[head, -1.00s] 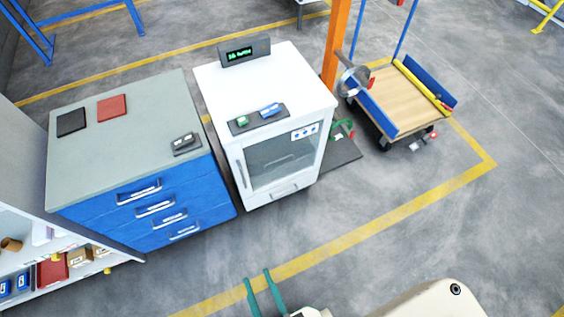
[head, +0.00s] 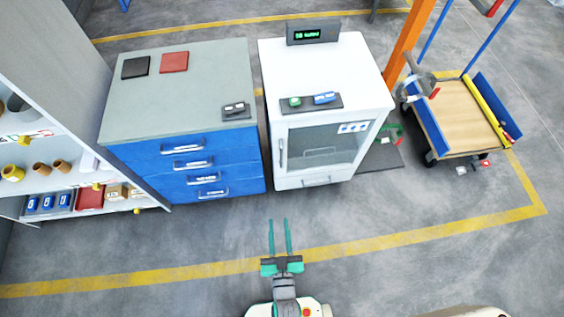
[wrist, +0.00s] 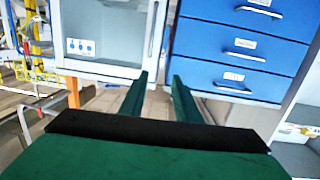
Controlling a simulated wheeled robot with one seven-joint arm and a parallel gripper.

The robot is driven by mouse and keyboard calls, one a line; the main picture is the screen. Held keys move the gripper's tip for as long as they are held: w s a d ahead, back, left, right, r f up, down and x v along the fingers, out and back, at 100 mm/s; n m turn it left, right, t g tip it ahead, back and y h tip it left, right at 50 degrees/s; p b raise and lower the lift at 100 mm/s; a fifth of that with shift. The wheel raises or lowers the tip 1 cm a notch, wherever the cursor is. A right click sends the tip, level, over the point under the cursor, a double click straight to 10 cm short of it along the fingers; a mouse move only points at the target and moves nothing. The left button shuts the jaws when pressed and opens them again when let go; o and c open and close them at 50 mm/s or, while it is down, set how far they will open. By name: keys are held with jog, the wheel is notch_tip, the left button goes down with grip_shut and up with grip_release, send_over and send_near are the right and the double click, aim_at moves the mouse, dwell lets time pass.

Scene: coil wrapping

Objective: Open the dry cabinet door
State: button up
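The white dry cabinet (head: 340,75) stands on the floor ahead, its glass-fronted door (head: 322,142) closed. A vertical handle (head: 282,153) runs along the left edge of the door in the head view. In the wrist view the cabinet door (wrist: 103,30) is upper left, with its handle (wrist: 155,28) near the blue drawers. My gripper (head: 279,222) is in front of the cabinet, apart from it, with its two green fingers spread. The fingers also show in the wrist view (wrist: 158,95), with nothing between them.
A blue drawer unit (head: 190,163) stands close on the cabinet's left. A shelf rack (head: 45,130) is further left. An orange post (head: 408,50) and a cart (head: 465,118) are on the right. The floor before the cabinet is clear.

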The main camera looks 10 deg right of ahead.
jog(key=m+h, duration=0.2)
send_near(282, 160)
jog(key=s, duration=0.3)
jog(key=shift+t, duration=0.3)
jog(key=w, duration=0.3)
jog(key=w+d, duration=0.1)
jog(key=w, duration=0.7)
jog(key=shift+w+d+f, duration=0.15)
jog(key=shift+w+d, duration=0.05)
jog(key=shift+w, duration=0.05)
jog(key=shift+c, duration=0.5)
grip_shut()
